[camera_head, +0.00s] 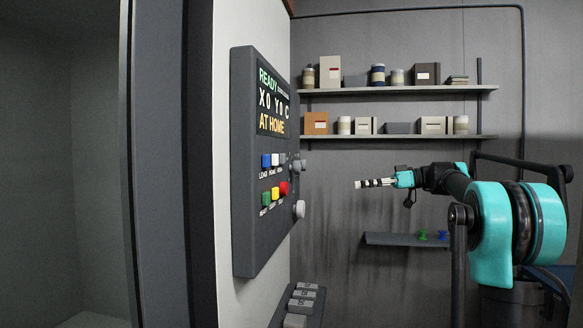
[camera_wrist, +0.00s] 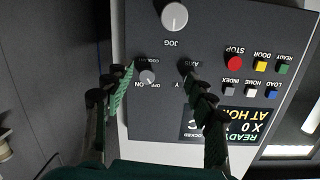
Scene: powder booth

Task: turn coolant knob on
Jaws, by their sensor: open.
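The coolant knob (camera_wrist: 147,77) is a small round knob with a pale face on the dark control panel, in the upside-down wrist view. OFF and ON are printed beside it; I cannot tell which mark it points to. In the head view it seems to be the outer small knob (camera_head: 301,165) at the panel's right edge. My gripper (camera_wrist: 159,72) is open and empty, its fingers on either side of the knob in the wrist view. In the head view my gripper (camera_head: 362,184) is right of the panel, with a gap between.
The axis knob (camera_wrist: 186,68) is close to one finger in the wrist view. The large jog dial (camera_wrist: 174,17) and coloured buttons, including red STOP (camera_wrist: 235,63), share the panel (camera_head: 262,225). Shelves (camera_head: 400,90) with boxes and jars line the back wall.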

